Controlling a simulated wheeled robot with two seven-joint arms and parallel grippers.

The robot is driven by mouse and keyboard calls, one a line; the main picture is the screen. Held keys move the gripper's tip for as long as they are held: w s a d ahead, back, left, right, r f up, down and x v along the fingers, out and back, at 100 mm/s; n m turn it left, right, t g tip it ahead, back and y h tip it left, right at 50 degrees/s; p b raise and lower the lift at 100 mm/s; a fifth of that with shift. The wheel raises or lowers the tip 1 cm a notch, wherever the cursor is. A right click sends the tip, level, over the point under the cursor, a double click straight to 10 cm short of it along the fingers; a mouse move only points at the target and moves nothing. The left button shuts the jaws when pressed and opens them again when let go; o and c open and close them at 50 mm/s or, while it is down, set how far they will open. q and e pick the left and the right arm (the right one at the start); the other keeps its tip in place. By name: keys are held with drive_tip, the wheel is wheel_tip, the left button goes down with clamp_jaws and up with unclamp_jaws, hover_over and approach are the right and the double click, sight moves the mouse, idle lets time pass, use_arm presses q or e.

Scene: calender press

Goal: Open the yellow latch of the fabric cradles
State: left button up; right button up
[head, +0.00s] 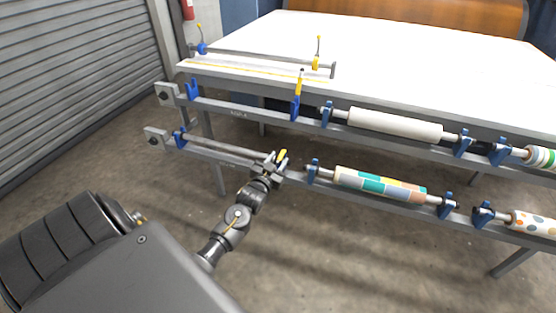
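A yellow latch (282,154) shows on the lower rail, at the right end of a bare grey bar (222,149). My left gripper (276,161) is right at this latch, and its fingers hide the cradle beneath. Whether the fingers grip the latch is too small to tell. Another yellow latch (299,83) stands upright on a blue cradle (295,107) on the upper rail. A third yellow latch (316,62) stands upright at the table's edge. A blue cradle (180,138) holds the lower bar's left end. My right gripper is out of view.
Fabric rolls lie in blue cradles to the right: a white roll (395,124) above and a patchwork roll (380,184) below. A dotted roll (535,223) is further right. The white table (420,50) stands behind the rails. The floor (340,260) in front is clear.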

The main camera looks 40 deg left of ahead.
use_arm(q)
drive_tip(key=shift+w+a+f, duration=0.1)
drive_tip(key=shift+w+f, duration=0.05)
drive_tip(key=shift+w, duration=0.15)
clamp_jaws()
